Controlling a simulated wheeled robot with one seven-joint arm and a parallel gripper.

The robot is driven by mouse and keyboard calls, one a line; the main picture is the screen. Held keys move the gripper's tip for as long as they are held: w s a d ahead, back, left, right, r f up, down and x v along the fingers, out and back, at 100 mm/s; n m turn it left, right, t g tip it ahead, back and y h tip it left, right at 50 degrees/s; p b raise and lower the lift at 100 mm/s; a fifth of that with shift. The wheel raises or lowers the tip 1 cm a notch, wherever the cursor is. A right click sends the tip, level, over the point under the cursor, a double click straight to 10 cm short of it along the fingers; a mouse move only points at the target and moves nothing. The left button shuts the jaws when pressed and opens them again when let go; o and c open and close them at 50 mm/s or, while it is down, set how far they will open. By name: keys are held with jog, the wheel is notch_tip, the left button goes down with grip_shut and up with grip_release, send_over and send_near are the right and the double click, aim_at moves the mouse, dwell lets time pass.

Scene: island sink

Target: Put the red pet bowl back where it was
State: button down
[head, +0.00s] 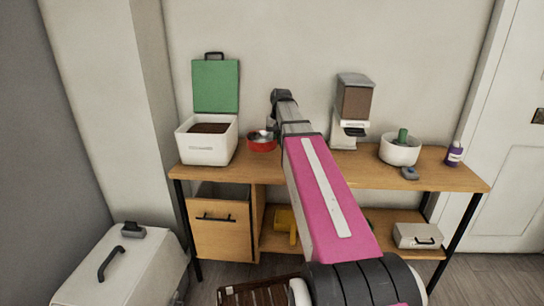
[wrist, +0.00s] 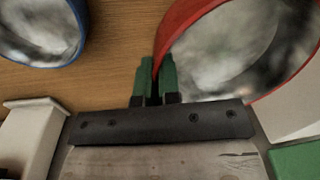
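The red pet bowl (head: 261,146) is at the back left of the wooden table, just right of a white bin, and looks level with the tabletop. I cannot tell whether it touches the wood. In the wrist view the red bowl (wrist: 186,27) fills the upper right, with a shiny grey inside. My gripper (wrist: 157,72) has two green fingers close together, with the bowl's red rim between them. In the head view my arm hides the fingers. A blue bowl (wrist: 80,45) with a grey inside lies at the upper left of the wrist view, apart from the red one.
The white bin (head: 207,149) has its green lid (head: 216,86) up, close left of the red bowl. A feeder (head: 352,105), a white bowl (head: 400,154), a blue-grey item (head: 410,173) and a purple bottle (head: 454,154) stand to the right. The table's (head: 210,173) front left strip is bare.

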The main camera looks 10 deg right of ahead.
aim_at(275, 162)
jog(key=shift+f, duration=3.7)
jog(key=shift+f, duration=0.1)
jog(key=c, duration=1.3)
grip_release()
jog(key=r, duration=0.8)
jog(key=d+r, duration=0.1)
jog(key=r, duration=0.3)
jog(key=shift+s+d+r, duration=0.1)
